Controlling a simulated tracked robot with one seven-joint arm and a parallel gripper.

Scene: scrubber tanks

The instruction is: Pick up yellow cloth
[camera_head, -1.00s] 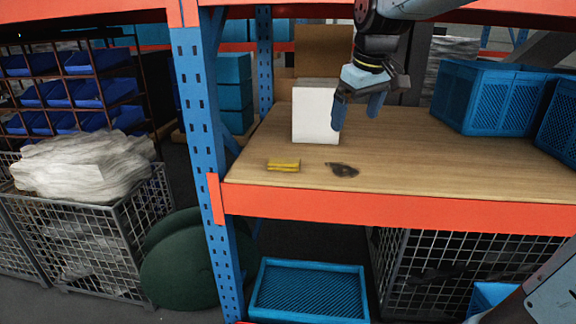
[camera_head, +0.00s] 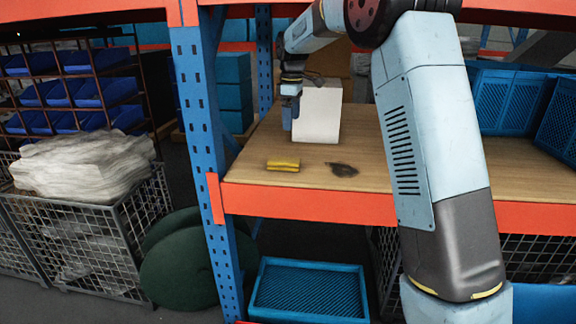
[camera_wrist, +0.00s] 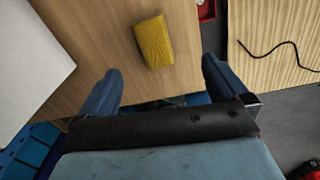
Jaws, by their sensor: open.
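The yellow cloth (camera_head: 283,165) is a small folded block lying on the wooden shelf top (camera_head: 262,146), close to its front left edge. My gripper (camera_head: 290,112) points down above the shelf, behind the cloth and beside the white box. In the wrist view the cloth (camera_wrist: 154,42) lies beyond and roughly between the two blue fingertips. My gripper (camera_wrist: 160,85) is open with nothing between its fingers. In the head view only part of the fingers shows.
A white box (camera_head: 320,112) stands right beside my gripper. A dark stain or flat scrap (camera_head: 342,169) lies right of the cloth. Blue crates (camera_head: 510,98) stand at the right. A blue upright post (camera_head: 199,120) and orange beam (camera_head: 300,201) bound the shelf.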

